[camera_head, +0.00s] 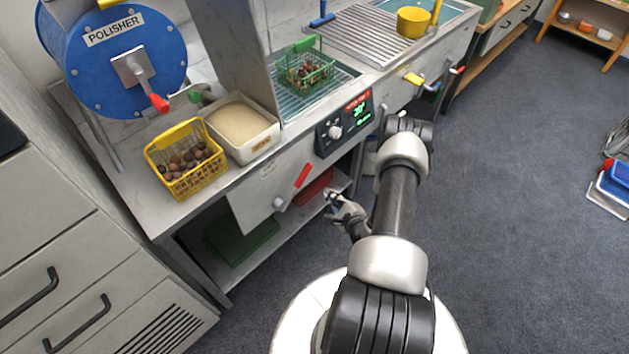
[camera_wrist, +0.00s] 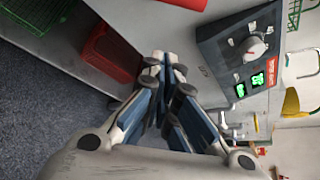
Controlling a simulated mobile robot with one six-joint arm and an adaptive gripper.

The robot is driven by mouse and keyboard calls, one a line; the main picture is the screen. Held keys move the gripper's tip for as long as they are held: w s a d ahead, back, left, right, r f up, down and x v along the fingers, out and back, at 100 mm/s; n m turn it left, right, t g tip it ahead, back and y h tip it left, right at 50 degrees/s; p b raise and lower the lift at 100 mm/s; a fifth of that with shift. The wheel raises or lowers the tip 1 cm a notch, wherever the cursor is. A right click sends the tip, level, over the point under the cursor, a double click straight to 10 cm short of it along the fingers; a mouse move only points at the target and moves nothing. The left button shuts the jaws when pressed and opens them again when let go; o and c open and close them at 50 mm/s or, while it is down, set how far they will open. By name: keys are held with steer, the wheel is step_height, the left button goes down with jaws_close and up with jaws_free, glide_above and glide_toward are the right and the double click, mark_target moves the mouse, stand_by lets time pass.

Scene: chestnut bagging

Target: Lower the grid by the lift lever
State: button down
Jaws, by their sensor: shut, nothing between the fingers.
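A lever with a red handle (camera_head: 302,176) is mounted on the bench's front panel, its handle slanting up and to the right from a round pivot (camera_head: 279,203). I take it for the lift lever. Its red end also shows at the top edge of the wrist view (camera_wrist: 186,4). A teal wire grid (camera_head: 302,109) lies in the bench top behind a control box, with a green basket of chestnuts (camera_head: 308,72) on it. My gripper (camera_head: 331,196) is shut and empty, to the right of the red handle and apart from it. Its closed fingers show in the wrist view (camera_wrist: 160,62).
The control box (camera_head: 344,125) juts out above my gripper. A red bin (camera_head: 316,187) and a green bin (camera_head: 243,236) sit on the lower shelf. A yellow chestnut basket (camera_head: 203,183) stands at the bench's front left.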

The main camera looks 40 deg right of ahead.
steer(key=b+x, duration=0.4)
steer(key=x, duration=0.6)
steer(key=a+r, duration=0.2)
steer(key=shift+w+a+r, duration=0.25)
steer(key=shift+a+r, duration=0.1)
steer(key=shift+a, duration=0.05)
steer(key=shift+a+r+p, duration=0.25)
steer(key=shift+r+p, duration=0.15)
